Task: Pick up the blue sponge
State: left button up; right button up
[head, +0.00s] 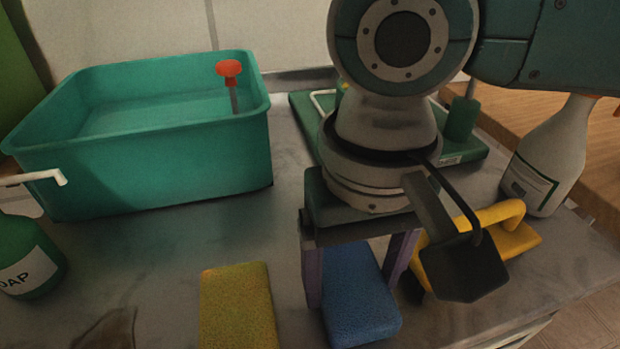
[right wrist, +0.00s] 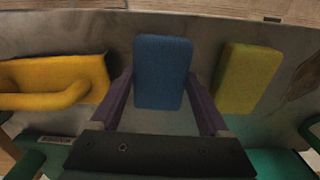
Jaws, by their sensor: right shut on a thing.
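The blue sponge (head: 362,300) is on the near part of the grey counter in the head view, between the two purple fingers of my right gripper (head: 352,278). In the right wrist view the blue sponge (right wrist: 162,72) sits between both fingers of the right gripper (right wrist: 162,92), one along each long side. The right gripper is shut on it from above. I cannot tell whether the sponge touches the counter or is slightly raised. My left gripper is not in view.
A yellow-green sponge (head: 238,305) lies just left. A yellow-handled tool (head: 510,228) lies close on the right. A teal basin (head: 150,165) with a red-topped item (head: 229,70), a soap bottle (head: 25,262), a white bottle (head: 550,160) and a green tray (head: 480,150) stand around.

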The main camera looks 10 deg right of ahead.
jog(key=shift+r, duration=0.1)
notch_tip(320, 180, up, 19)
jog(key=p, duration=0.4)
notch_tip(320, 180, up, 18)
jog(key=p, duration=1.3)
send_over(353, 281)
jog(key=w+d, duration=0.2)
jog(key=d, duration=0.6)
jog(key=s+r+p, duration=0.3)
jog(key=r+p, duration=1.4)
jog(key=s+r+p, duration=0.3)
jog(key=r+p, duration=1.3)
jog(key=p, duration=0.2)
jog(key=shift+r+p, duration=0.35)
jog(key=shift+r, duration=0.05)
